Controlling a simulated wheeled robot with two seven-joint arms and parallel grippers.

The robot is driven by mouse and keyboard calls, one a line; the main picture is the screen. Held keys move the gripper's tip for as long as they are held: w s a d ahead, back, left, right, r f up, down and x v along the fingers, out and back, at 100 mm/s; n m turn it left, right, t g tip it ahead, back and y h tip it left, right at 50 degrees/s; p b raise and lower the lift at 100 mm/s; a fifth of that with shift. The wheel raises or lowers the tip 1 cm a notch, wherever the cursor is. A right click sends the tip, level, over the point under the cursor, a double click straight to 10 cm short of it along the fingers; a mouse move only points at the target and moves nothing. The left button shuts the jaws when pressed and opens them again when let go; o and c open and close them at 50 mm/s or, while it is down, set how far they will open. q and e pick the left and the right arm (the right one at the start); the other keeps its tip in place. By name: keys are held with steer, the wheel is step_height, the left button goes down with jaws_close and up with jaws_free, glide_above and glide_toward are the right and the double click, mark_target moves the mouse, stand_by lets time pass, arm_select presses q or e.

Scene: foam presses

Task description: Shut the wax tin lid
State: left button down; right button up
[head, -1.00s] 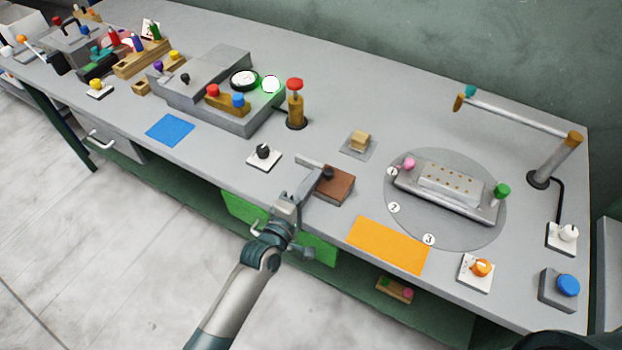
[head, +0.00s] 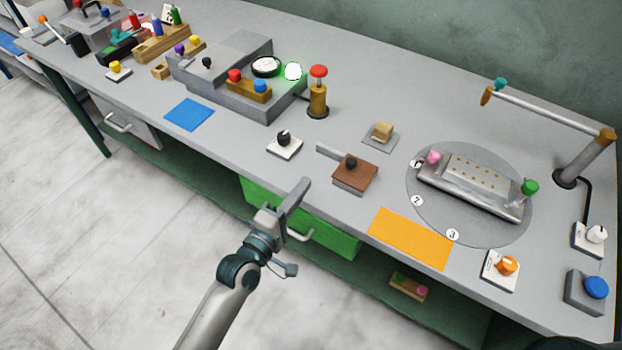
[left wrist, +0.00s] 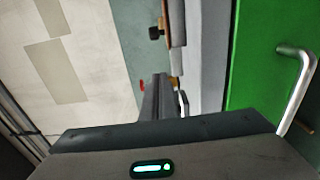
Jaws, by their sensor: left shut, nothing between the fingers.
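The wax tin (head: 354,181) is a low brown box near the bench's front edge in the head view. Its brown lid with a dark knob (head: 351,162) lies level over the box, with no gap that I can make out. A flat grey strip sticks out at its left. My left gripper (head: 304,184) is shut and empty, in front of the bench edge, to the left of the tin and apart from it. Its fingers (left wrist: 158,98) also show in the left wrist view. My right gripper is not in view.
A green drawer (head: 335,237) with a metal handle is below the bench edge beside my left gripper. A white switch plate with a black knob (head: 284,143), a sponge-like block (head: 382,131) and an orange mat (head: 411,238) lie around the tin.

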arm_select(q)
steer(key=shift+v, duration=0.85)
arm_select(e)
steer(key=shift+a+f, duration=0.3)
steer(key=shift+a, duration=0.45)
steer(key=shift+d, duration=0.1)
